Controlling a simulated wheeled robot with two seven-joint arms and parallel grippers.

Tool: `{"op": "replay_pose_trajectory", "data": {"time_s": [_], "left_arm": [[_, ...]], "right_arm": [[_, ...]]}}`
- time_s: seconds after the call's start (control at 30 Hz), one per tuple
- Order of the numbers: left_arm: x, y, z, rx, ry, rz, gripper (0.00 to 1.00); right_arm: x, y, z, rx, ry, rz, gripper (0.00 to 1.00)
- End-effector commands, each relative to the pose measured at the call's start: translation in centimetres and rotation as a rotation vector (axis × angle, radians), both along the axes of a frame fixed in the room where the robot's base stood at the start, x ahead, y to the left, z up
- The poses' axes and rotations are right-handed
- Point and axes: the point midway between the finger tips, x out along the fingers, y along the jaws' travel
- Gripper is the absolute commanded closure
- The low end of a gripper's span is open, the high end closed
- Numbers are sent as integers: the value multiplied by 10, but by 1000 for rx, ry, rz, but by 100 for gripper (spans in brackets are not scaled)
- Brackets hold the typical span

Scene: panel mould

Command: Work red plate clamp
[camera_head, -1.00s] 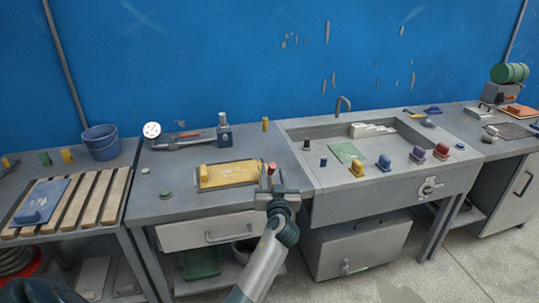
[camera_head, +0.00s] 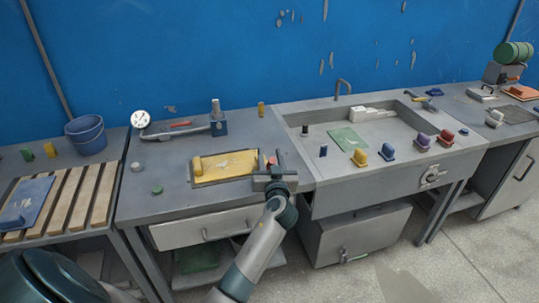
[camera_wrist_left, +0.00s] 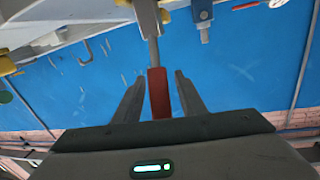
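The red clamp handle (camera_head: 272,160) is small in the head view, at the right edge of the yellow plate (camera_head: 226,162), partly hidden by my left gripper. In the left wrist view the red handle (camera_wrist_left: 159,93) stands between the two dark fingers of my left gripper (camera_wrist_left: 160,85), joined to a grey rod beyond. Gaps show on both sides of it, so the fingers look open around it. In the head view my left gripper (camera_head: 274,168) is over the bench by the plate's right end. My right gripper is in neither view.
A blue bucket (camera_head: 86,136) stands left. The bench front left of the plate is mostly clear.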

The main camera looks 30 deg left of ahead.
Motion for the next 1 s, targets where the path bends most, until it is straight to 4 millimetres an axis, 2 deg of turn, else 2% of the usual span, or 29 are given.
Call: {"op": "replay_pose_trajectory", "data": {"time_s": [0.07, 0.2, 0.23, 0.9, 0.93, 1.0], "left_arm": [[0, 0, 0, 0, 0, 0, 65], [0, 0, 0, 0, 0, 0, 99], [0, 0, 0, 0, 0, 0, 100], [3, 4, 2, -43, 35, 1, 100], [3, 4, 2, -43, 35, 1, 74], [3, 4, 2, -43, 35, 1, 63]], "right_arm": [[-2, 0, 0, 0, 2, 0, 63], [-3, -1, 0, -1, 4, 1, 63], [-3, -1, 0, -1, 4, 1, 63], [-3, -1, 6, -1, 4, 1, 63], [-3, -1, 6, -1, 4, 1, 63], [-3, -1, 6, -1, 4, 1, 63]]}}
